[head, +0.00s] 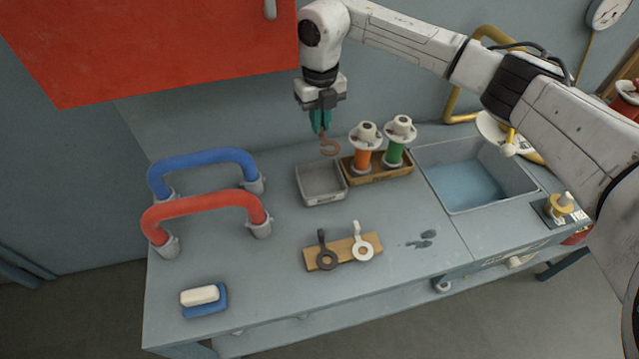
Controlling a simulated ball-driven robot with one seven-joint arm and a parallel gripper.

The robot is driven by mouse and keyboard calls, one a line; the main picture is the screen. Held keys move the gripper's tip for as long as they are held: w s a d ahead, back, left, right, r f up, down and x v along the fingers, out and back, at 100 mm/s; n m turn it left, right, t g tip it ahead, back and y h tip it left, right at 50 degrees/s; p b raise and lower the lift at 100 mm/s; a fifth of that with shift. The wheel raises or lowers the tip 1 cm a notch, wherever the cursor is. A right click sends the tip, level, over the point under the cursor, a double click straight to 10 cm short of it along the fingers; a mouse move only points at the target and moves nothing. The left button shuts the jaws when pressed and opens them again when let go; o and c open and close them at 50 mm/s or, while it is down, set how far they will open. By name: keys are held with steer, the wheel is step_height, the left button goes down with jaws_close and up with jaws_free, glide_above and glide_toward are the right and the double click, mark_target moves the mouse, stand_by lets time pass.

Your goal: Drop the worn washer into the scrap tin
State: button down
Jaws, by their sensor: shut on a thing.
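My gripper (320,124) has teal fingers shut on a reddish-brown ring-shaped washer (330,147). It holds the washer in the air, near the back edge of the scrap tin as seen in the head view. The scrap tin (325,199) is a small grey, open rectangular tray on the bench, and no object shows inside it. A black washer with a tab (327,259) and a white one (363,252) rest on a wooden block (342,238) nearer the front.
A wooden rack (375,178) with an orange (363,158) and a green spool-like part (394,154) stands right of the tin. A blue (203,157) and a red handle (203,199) rise at left. A sink (468,188) is at right.

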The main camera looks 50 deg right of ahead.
step_height(320, 180, down, 5)
steer(key=b, duration=0.3)
steer(key=shift+f, duration=0.1)
steer(key=c, duration=1.1)
jaws_free()
step_height(320, 180, up, 11)
steer(key=shift+f+b, duration=0.1)
steer(key=shift+b, duration=0.7)
